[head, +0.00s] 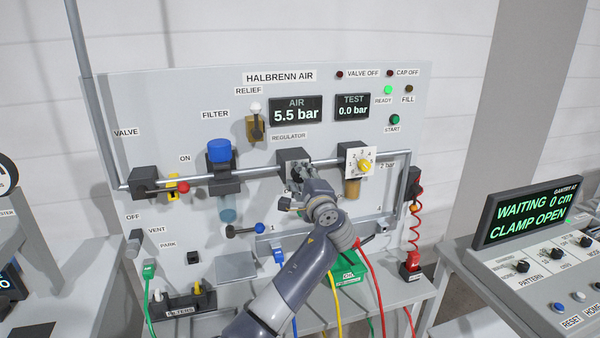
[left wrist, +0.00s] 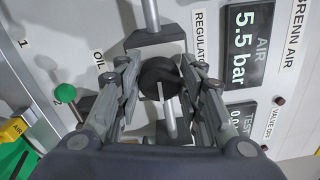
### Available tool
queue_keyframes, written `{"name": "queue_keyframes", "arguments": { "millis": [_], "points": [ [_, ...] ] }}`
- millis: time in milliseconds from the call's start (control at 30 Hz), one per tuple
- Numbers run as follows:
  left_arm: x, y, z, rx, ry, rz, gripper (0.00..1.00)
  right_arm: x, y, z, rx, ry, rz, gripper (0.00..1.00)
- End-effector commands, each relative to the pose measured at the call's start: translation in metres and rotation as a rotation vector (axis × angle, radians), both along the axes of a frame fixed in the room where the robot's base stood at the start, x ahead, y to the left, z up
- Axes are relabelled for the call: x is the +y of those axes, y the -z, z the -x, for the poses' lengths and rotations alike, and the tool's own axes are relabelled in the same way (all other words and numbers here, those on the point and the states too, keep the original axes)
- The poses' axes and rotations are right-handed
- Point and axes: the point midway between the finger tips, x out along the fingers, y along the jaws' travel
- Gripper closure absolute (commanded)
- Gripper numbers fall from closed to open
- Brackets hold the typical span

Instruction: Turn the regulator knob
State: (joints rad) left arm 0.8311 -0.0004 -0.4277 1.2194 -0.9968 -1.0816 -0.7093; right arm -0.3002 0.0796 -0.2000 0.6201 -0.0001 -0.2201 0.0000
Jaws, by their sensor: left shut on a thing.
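The regulator knob (left wrist: 158,76) is a dark round knob on the air panel, in front of the grey pipe. My left gripper (head: 298,180) is at the regulator in the head view, its arm coming up from below. In the left wrist view my left gripper's fingers (left wrist: 160,68) stand on both sides of the knob and are shut on it. In the head view the knob is mostly hidden behind the gripper; the dark regulator body (head: 291,156) shows above it. The AIR display (head: 296,110) reads 5.5 bar. My right gripper is in neither view.
To the right of the regulator is a yellow knob (head: 364,165) on a white dial. A brass relief valve (head: 255,128) is above left, and the blue-topped filter (head: 219,150) is further left. Coloured hoses and a green box (head: 352,272) are below. The TEST display (head: 352,107) reads 0.0 bar.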

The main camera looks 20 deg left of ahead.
Motion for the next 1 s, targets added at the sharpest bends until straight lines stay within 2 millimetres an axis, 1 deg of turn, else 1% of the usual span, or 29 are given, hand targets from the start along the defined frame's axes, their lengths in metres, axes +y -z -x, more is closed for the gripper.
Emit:
{"name": "queue_keyframes", "arguments": {
  "millis": [133,600,633,700,1000],
  "points": [
    [-0.0004,-0.0002,-0.0001,0.018,0.001,-0.026,0.88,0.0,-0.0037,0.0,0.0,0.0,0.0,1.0],
    [-0.0003,0.0009,-0.0001,0.023,0.001,-0.032,0.88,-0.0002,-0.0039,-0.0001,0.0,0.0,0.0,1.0],
    [-0.0003,0.0009,-0.0001,0.023,0.001,-0.032,0.58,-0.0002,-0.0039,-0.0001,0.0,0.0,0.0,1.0],
    [-0.0003,0.0009,-0.0001,0.023,0.001,-0.032,0.44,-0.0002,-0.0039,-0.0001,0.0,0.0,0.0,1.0],
    [-0.0003,0.0004,0.0,0.022,0.0,-0.032,0.44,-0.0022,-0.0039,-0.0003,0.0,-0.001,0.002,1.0]
  ]
}}
